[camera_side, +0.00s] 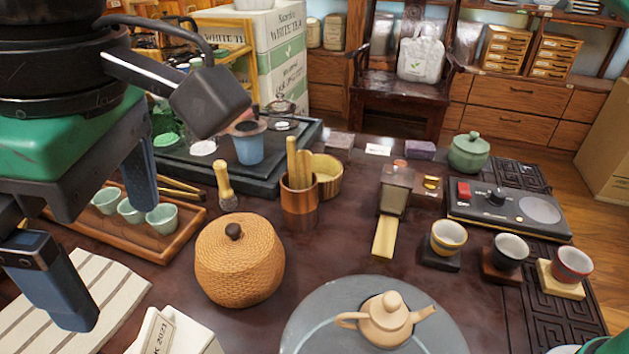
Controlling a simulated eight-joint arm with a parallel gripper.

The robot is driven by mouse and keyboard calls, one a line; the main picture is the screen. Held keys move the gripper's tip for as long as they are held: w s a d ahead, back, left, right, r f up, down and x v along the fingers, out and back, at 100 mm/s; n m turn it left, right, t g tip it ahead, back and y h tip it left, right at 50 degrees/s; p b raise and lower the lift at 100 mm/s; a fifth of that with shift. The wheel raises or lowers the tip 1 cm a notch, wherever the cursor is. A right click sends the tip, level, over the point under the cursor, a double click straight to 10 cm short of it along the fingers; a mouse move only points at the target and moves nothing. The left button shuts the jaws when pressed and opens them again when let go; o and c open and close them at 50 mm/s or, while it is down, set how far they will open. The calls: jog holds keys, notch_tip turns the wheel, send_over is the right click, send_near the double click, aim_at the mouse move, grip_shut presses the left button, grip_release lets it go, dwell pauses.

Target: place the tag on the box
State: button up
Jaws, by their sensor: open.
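My gripper (110,265) is at the left of the view, above the striped cloth and the wooden tray of cups. Its two dark blue fingers are wide apart with nothing between them. A pale printed tag (157,336) with dark lettering shows at the bottom edge, right of the near finger and apart from it. It is against a white box (196,338), which the bottom edge cuts off. I cannot tell whether the tag is fixed to the box or only in front of it. Their lower parts are out of view.
A woven lidded basket (240,265) stands behind the white box. A round grey tray (310,326) with a clay teapot (388,317) is to the right. A wooden tray (152,248) holds pale green cups. The striped cloth (112,290) lies below my gripper.

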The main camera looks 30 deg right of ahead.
jog(key=w+d+f+m+t, duration=0.1)
jog(key=w+d+m+t, duration=0.4)
jog(key=d, duration=1.2)
jog(key=s+d+f+m, duration=0.1)
jog(key=d+f+m, duration=0.3)
jog(key=d, duration=0.5)
jog(key=s+d+f+m+t+h, duration=0.1)
jog(key=d+f+m, duration=0.3)
jog(key=d, duration=0.6)
notch_tip(320, 180, down, 3)
jog(key=shift+r+h, duration=0.1)
jog(key=shift+h, duration=0.2)
jog(key=shift+a, duration=0.1)
